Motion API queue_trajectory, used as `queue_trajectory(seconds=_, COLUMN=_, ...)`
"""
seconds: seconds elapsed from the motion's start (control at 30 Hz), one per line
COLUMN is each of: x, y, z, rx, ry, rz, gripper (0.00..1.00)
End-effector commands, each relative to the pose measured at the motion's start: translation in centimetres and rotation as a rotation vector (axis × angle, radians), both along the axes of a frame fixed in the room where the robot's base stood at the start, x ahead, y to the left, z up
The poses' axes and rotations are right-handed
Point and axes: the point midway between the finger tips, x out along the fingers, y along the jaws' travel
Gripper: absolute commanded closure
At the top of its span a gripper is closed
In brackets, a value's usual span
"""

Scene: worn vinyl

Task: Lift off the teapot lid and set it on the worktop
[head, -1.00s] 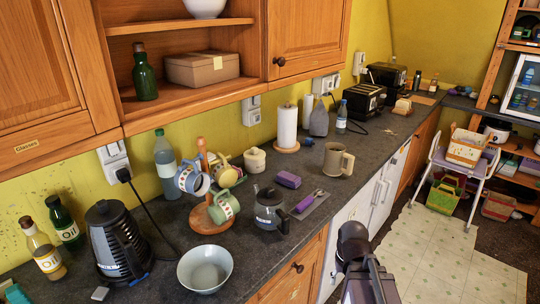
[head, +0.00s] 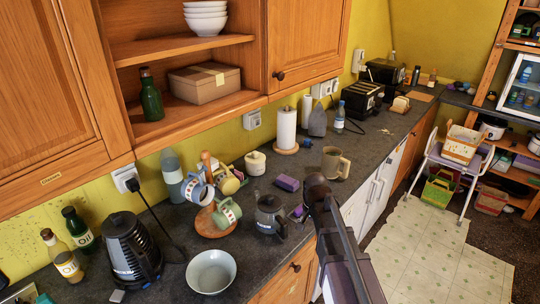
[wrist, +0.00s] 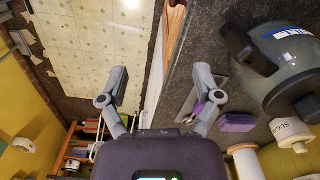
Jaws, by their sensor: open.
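The dark grey teapot (head: 269,216) stands upright on the worktop (head: 335,205), with its lid (head: 268,202) on top. In the wrist view the teapot (wrist: 297,62) is at the upper right, its black handle toward my gripper and partly cut off by the frame. My gripper (wrist: 160,80) is open and empty, its fingers wide apart. It is to the side of the teapot, over the worktop's front edge, not touching it. In the head view my arm hides the fingertips.
A mug tree (head: 212,215) with mugs stands left of the teapot, and a bowl (head: 211,271) is in front of it. A purple block (head: 287,183) and a beige mug (head: 335,163) are behind and to the right.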

Motion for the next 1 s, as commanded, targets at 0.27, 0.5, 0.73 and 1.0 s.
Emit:
queue_trajectory(seconds=0.27, x=5.9, y=5.2, z=6.5, rx=0.0, ry=0.0, rz=-0.188, gripper=0.17)
queue_trajectory(seconds=0.5, x=10.1, y=9.9, z=11.1, rx=0.0, ry=0.0, rz=-0.352, gripper=0.17)
queue_trajectory(seconds=0.73, x=12.6, y=13.4, z=13.9, rx=0.001, ry=-0.001, rz=-0.471, gripper=0.17)
queue_trajectory(seconds=1.0, x=13.4, y=14.8, z=14.6, rx=0.001, ry=-0.001, rz=-0.52, gripper=0.17)
